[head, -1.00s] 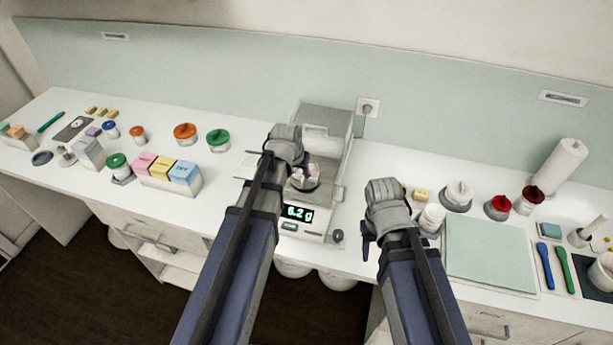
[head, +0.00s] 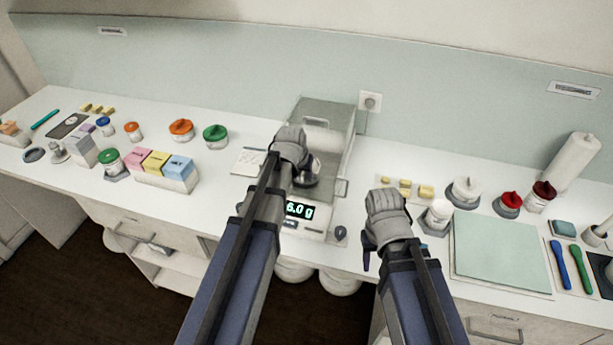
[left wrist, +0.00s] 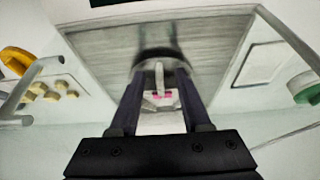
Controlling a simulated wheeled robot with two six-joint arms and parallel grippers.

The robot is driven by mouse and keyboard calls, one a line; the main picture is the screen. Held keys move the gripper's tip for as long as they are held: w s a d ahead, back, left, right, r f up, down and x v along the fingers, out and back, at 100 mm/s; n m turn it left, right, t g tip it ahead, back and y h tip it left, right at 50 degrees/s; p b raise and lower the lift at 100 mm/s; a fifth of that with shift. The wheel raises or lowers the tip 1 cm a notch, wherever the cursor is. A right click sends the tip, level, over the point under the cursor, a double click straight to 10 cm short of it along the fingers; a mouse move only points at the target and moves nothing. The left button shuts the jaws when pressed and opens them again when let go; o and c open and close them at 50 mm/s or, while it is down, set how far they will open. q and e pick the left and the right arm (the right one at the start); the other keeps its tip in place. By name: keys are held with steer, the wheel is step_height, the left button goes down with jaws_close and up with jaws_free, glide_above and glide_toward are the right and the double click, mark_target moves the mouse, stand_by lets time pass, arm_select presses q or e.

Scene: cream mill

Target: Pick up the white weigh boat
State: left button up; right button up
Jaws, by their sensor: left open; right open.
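The white weigh boat (left wrist: 160,102), with pink bits in or on it, shows between the fingers of my left gripper (left wrist: 159,72) in the left wrist view. The fingers stand apart on either side of it; whether they touch it I cannot tell. In the head view my left gripper (head: 300,165) is over the balance pan (head: 309,175) and hides the boat. The balance (head: 302,222) display reads 6.0 g. My right gripper (head: 370,245) is open and empty, right of the balance.
The balance's draft shield (head: 325,125) stands close behind and right of my left gripper. A row of pink, yellow and blue boxes (head: 165,170) is at left. A white jar (head: 437,215) and a pale green mat (head: 497,250) lie right of my right gripper.

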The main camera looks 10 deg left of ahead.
arm_select(q)
steer(key=shift+f, duration=0.1)
jaws_close()
stand_by(0.3)
